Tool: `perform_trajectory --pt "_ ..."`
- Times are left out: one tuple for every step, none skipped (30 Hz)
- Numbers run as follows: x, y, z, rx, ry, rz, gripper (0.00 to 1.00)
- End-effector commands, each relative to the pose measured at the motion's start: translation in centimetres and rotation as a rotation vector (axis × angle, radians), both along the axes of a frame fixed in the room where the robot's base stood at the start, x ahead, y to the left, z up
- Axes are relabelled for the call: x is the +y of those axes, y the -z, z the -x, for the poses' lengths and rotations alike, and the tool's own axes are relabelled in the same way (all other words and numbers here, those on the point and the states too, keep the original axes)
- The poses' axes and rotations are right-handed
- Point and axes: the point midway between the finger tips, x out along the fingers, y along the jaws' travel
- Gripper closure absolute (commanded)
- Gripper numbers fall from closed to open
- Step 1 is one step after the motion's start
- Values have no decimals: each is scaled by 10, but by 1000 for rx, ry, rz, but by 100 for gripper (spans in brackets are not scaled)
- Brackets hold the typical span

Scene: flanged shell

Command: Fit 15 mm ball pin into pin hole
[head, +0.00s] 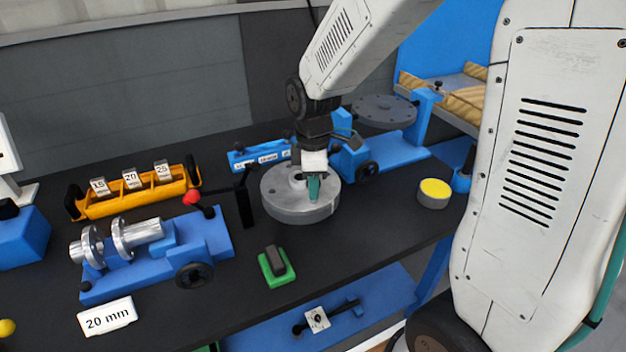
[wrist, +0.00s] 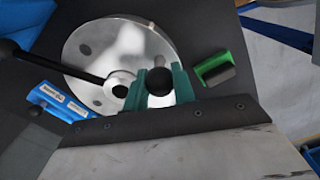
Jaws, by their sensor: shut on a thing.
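My gripper (head: 314,188) is over the front part of the round metal flanged shell (head: 275,208). In the wrist view the gripper's teal fingers (wrist: 160,86) are shut on a dark ball-topped piece (wrist: 159,80), seemingly the ball pin. Its lower end is hidden, so I cannot tell whether it is in a hole or above the shell. The shell (wrist: 95,40) shows dark round holes in its face in the wrist view. Which hole is the pin hole is unclear.
An orange rack (head: 135,197) with tags 15, 20 and 25 stands at the left. A blue fixture (head: 160,262) holds metal flanged parts. A green block (head: 276,268) and a yellow-topped disc (head: 433,192) flank the shell. A blue stand (head: 390,152) is behind it.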

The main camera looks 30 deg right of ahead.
Motion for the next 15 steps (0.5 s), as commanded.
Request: perform_trajectory --pt "0 2 0 0 0 0 98" --pt "0 2 0 0 0 0 98" --pt "0 3 0 0 0 0 98" --pt "0 4 0 0 0 0 98" --pt "0 5 0 0 0 0 98" --pt "0 6 0 0 0 0 98" --pt "0 6 0 0 0 0 98" --pt "0 7 0 1 0 0 98" --pt "0 8 0 1 0 0 98" --pt "0 9 0 1 0 0 98" --pt "0 10 0 1 0 0 98" --pt "0 11 0 1 0 0 98" --pt "0 11 0 1 0 0 98" --pt "0 12 0 0 0 0 98" --pt "0 13 0 0 0 0 98"
